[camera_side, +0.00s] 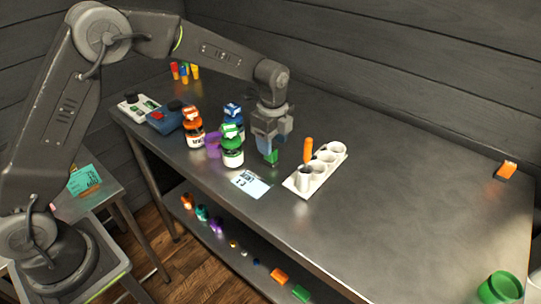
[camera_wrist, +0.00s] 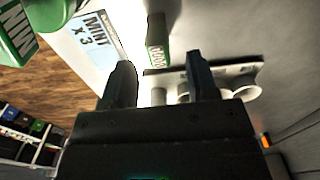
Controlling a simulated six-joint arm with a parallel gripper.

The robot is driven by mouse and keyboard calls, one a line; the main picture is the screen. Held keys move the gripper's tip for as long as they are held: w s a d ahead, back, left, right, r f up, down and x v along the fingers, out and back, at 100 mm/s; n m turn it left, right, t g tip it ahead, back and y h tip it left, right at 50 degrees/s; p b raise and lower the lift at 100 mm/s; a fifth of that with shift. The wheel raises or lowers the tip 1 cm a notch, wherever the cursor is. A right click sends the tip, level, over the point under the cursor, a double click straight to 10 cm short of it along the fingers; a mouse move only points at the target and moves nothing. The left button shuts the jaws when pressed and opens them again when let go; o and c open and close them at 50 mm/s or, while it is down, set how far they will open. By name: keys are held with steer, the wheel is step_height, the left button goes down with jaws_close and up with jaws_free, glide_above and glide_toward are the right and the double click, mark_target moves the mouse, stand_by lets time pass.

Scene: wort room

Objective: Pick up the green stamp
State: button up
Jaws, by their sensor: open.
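The green stamp (camera_side: 271,157) shows in the side view as a small green block at the tips of my gripper (camera_side: 266,147), partly hidden by it. In the wrist view the green stamp (camera_wrist: 155,30) has a pale face with lettering and lies just beyond my gripper (camera_wrist: 159,65), roughly in line with the gap between the fingers. The two dark fingers are apart, and nothing is gripped between them. I cannot tell whether a finger touches the stamp.
A white card (camera_side: 250,184) reads "MINT x 3" in the wrist view. A green bottle (camera_side: 232,156) stands left of the stamp, with orange and blue bottles behind. A white cup rack (camera_side: 318,170) holding an orange stick is close on the right. The bench's right side is largely clear.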

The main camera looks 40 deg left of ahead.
steer(key=f, duration=0.5)
steer(key=shift+a, duration=0.3)
steer(key=shift+c, duration=0.2)
jaws_close()
step_height(320, 180, up, 10)
steer(key=shift+r, duration=0.1)
stand_by(0.4)
